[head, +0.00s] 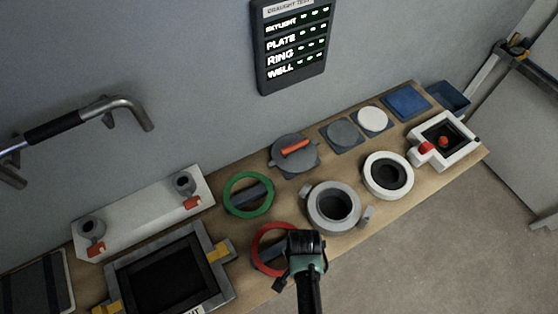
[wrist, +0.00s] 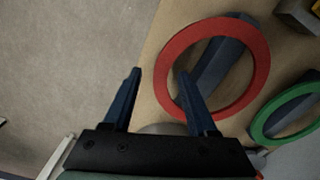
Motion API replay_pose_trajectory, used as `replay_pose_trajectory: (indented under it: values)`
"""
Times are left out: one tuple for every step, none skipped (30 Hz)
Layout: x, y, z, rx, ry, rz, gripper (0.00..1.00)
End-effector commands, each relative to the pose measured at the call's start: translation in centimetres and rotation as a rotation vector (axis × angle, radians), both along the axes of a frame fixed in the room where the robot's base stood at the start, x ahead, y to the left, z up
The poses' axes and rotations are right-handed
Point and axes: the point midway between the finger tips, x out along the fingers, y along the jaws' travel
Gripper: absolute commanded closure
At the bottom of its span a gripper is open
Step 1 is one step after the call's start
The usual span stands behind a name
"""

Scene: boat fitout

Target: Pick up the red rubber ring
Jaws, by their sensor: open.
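The red rubber ring (head: 262,250) lies near the front edge of the wooden bench, around or over a dark grey bar-shaped holder. In the head view my gripper (head: 304,245) covers the ring's right part. In the wrist view the ring (wrist: 262,62) shows whole except for a small part behind a finger. My gripper (wrist: 160,82) is open and empty. Its right finger overlaps the inside of the ring's lower left side in the picture, and its left finger is outside the ring, over the floor. I cannot tell the height between the fingertips and the ring.
A green ring (head: 232,207) lies behind the red one on its own dark bar. A grey round flanged fitting (head: 322,222) stands close to the right of my gripper. A grey frame with yellow clips (head: 222,262) is at the left. The floor in front is free.

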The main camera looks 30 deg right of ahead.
Motion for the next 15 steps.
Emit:
replay_pose_trajectory:
  values:
    - [0.01,-0.01,-0.11,0.000,0.000,0.000,0.42]
    - [0.02,0.00,-0.16,0.000,0.000,0.000,0.42]
    - [0.01,0.00,-0.21,0.000,0.000,0.000,0.42]
    - [0.02,0.00,-0.24,0.000,0.000,0.000,0.42]
    - [0.02,0.00,-0.26,0.000,0.000,0.000,0.42]
    - [0.02,0.00,-0.28,0.000,0.000,0.000,0.42]
    - [0.02,0.00,-0.29,0.000,0.000,0.000,0.42]
    - [0.02,0.00,-0.28,0.000,0.000,0.000,0.42]
    - [0.02,0.00,-0.28,0.000,0.000,0.000,0.42]
    - [0.02,0.00,-0.28,0.000,0.000,0.000,0.42]
    - [0.01,-0.01,-0.28,0.000,0.000,0.000,0.42]
    - [0.02,0.00,-0.27,0.000,0.000,0.000,0.42]
    - [0.02,0.00,-0.27,0.000,0.000,0.000,0.42]
    - [0.01,-0.01,-0.27,0.000,0.000,0.000,0.47]
    - [0.01,-0.01,-0.27,0.000,0.000,0.000,0.54]
